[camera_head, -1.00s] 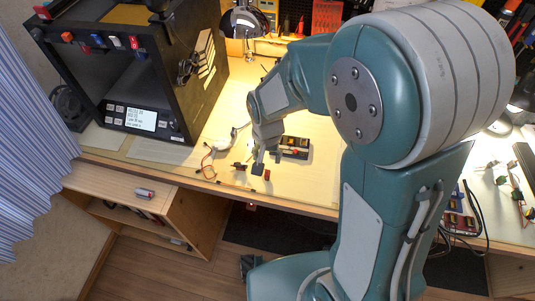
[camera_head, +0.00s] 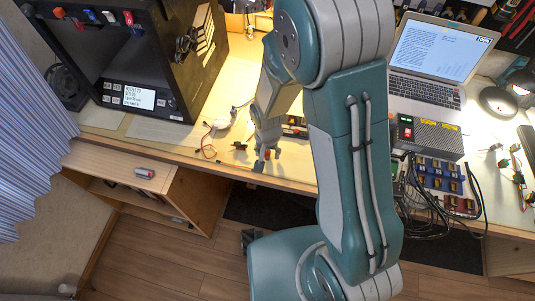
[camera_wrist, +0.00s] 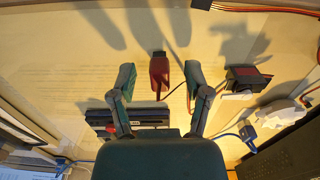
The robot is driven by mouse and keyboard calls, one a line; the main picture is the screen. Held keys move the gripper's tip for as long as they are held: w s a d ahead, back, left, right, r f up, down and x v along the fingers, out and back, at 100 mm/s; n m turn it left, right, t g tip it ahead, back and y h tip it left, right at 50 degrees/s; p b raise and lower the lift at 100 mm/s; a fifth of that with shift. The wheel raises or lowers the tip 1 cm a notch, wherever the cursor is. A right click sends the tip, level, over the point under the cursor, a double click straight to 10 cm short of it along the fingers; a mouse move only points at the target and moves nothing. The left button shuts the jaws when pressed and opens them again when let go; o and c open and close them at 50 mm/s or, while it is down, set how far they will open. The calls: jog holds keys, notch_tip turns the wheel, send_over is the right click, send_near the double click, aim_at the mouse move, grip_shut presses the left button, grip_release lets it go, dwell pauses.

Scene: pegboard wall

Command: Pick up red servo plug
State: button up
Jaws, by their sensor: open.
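The red servo plug (camera_wrist: 158,72) lies on the bench with a thin dark lead trailing from it. In the wrist view it sits between the two fingertips of my gripper (camera_wrist: 160,76), with a gap on each side. My gripper is open and does not touch it in that view. In the head view my gripper (camera_head: 267,160) points down near the bench's front edge. A small red-orange patch, seemingly the plug (camera_head: 267,154), shows between its fingers, partly hidden.
A dark servo (camera_wrist: 246,79) lies right of the plug in the wrist view. A black cabinet (camera_head: 175,107) stands left on the bench, and a laptop (camera_head: 425,95) and power supply (camera_head: 430,138) stand right.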

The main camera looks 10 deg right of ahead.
jog(key=shift+f, duration=0.3)
grip_shut()
